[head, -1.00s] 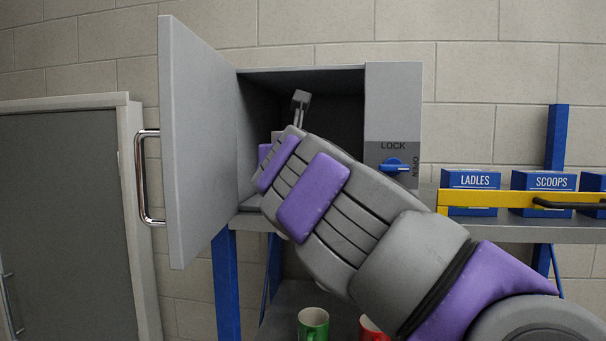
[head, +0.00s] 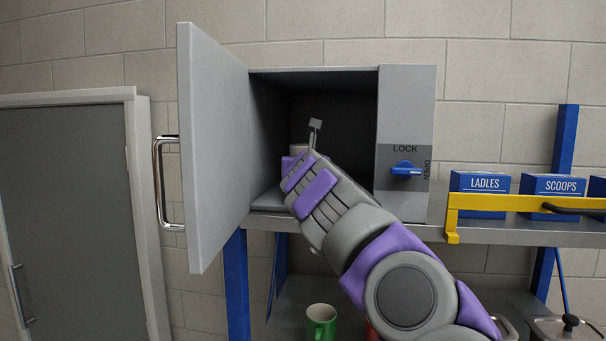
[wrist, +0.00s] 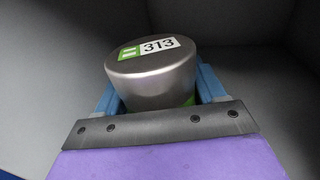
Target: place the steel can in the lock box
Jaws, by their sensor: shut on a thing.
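The steel can (wrist: 155,78) is a silver cylinder with a green and white label reading 313 on its top. In the wrist view it sits between the blue fingers of my gripper (wrist: 158,95), which is shut on it. The lock box (head: 405,105) is a grey cabinet with its door (head: 212,150) swung open to the left. In the head view my gripper is inside the box opening, mostly hidden by my arm; a small pale part near its tip may be the can. I cannot tell whether the can touches the box floor.
A blue knob (head: 405,168) on the box's right front sits between LOCK and OPEN markings. Blue LADLES (head: 482,182) and SCOOPS (head: 552,186) boxes stand on the shelf behind a yellow rail (head: 500,202). The box's back space looks empty.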

